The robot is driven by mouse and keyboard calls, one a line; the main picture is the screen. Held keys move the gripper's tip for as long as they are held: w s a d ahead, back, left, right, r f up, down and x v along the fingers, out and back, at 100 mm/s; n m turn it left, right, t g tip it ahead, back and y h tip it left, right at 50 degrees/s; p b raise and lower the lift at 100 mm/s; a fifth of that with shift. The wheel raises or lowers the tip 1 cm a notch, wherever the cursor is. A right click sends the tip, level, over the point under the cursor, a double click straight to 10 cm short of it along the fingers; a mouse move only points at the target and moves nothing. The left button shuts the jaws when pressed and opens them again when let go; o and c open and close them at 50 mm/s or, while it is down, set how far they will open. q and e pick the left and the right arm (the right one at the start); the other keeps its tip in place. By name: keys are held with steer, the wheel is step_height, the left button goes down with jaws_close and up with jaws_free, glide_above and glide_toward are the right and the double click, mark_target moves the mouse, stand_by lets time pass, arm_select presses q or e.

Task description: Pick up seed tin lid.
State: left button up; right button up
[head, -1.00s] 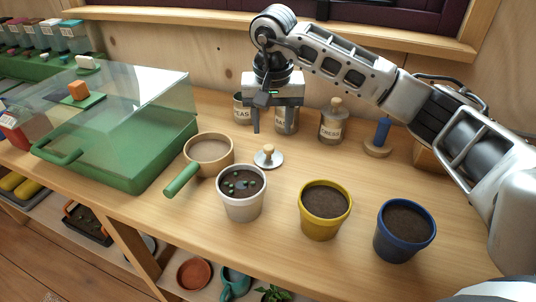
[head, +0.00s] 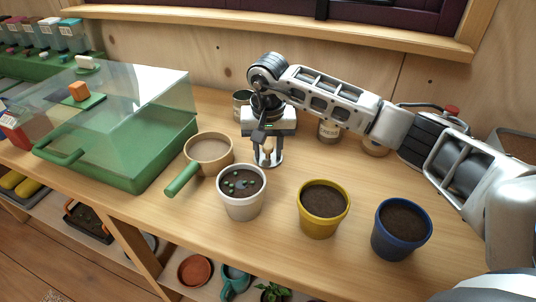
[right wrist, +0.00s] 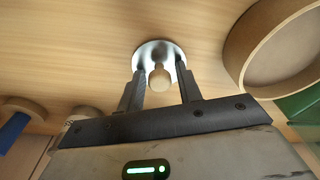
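The seed tin lid (right wrist: 158,47) is a shiny metal disc with a pale wooden knob (right wrist: 160,79). It lies on the wooden bench behind the white pot, and in the head view my fingers partly cover it. My right gripper (head: 268,162) is over the lid, pointing down. In the right wrist view its two fingers stand apart, one on each side of the knob, with gaps between. The fingertips are low, close to the disc; I cannot tell whether they touch it. My left gripper is not in view.
A white pot (head: 242,206) with seedlings, a yellow pot (head: 319,228) and a blue pot (head: 396,247) stand in front. A tan sieve (head: 196,148) with a green handle is on the left, beside a green clear-lidded box (head: 125,172). Tins and a jar (head: 329,131) stand behind.

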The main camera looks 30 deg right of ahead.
steer(key=c, duration=0.6)
steer(key=shift+r, duration=0.1)
